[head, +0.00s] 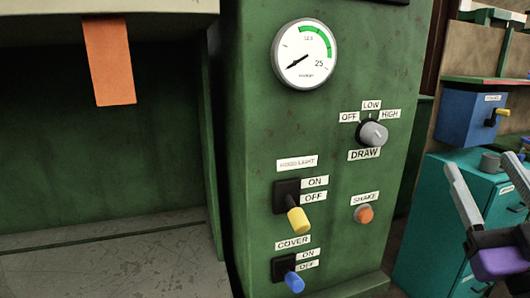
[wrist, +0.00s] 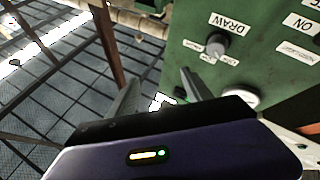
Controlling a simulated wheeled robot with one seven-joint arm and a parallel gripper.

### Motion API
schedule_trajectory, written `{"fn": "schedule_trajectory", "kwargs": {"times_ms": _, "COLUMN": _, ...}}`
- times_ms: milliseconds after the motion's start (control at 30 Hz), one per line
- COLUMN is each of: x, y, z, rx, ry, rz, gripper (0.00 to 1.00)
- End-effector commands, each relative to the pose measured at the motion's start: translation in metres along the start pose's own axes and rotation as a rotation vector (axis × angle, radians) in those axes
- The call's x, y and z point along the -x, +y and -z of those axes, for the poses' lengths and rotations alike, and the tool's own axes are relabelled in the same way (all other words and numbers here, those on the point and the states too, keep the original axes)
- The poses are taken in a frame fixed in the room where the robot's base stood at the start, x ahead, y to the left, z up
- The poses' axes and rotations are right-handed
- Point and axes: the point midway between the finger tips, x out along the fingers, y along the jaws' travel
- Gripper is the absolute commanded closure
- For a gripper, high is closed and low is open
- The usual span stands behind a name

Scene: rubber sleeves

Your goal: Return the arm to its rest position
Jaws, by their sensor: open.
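My gripper (head: 480,165) is at the right edge of the head view, to the right of the green control panel (head: 330,190). Its two grey fingers point up and stand apart with nothing between them. My gripper also shows in the wrist view (wrist: 160,77), fingers spread and empty. The green panel appears upside down beyond the fingers there, with the draw knob (wrist: 215,46). The gripper appears clear of the panel. Most of my arm is outside the head view.
The panel carries a gauge (head: 305,54), draw knob (head: 373,134), yellow lever (head: 298,220), blue lever (head: 293,281) and orange button (head: 364,214). A teal cabinet (head: 430,225) and blue box (head: 468,118) stand behind my gripper. An orange flap (head: 110,62) hangs at left.

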Motion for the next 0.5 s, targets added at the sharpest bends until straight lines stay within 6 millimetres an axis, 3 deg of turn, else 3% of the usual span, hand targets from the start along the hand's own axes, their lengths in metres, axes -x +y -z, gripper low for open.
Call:
{"fn": "schedule_trajectory", "kwargs": {"times_ms": 200, "x": 0.058, "y": -0.016, "z": -0.041, "rx": -0.186, "ry": -0.076, "rz": -0.078, "gripper": 0.42}}
{"fn": "schedule_trajectory", "kwargs": {"times_ms": 500, "x": 0.152, "y": -0.046, "z": -0.074, "rx": -0.333, "ry": -0.194, "rz": -0.116, "gripper": 0.42}}
